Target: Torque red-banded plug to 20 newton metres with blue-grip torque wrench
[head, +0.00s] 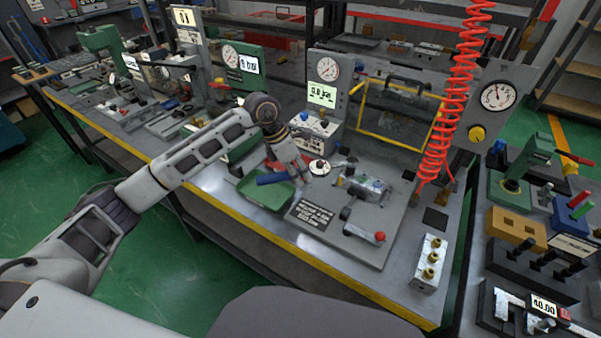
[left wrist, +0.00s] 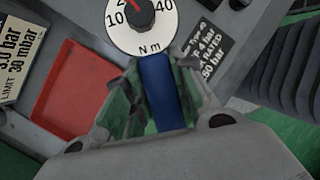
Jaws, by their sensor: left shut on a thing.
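The torque wrench shows its blue grip (head: 271,178) beside the green tray in the head view. In the left wrist view the blue grip (left wrist: 162,92) runs between the fingers of my left gripper (left wrist: 158,68), which is shut on it. Beyond the fingertips is a round white dial (left wrist: 140,22) marked in Nm; it also shows in the head view (head: 319,167). My left gripper (head: 300,176) points down over the bench plate. A valve block (head: 366,185) with small fittings is to its right. I cannot make out the red-banded plug. My right gripper is not in view.
A green tray (head: 266,195) and a red tray (left wrist: 75,95) lie close by the gripper. A red-knobbed lever (head: 364,230) is at the plate's front. A gauge panel (head: 327,80) stands behind; a coiled red hose (head: 462,95) hangs at right.

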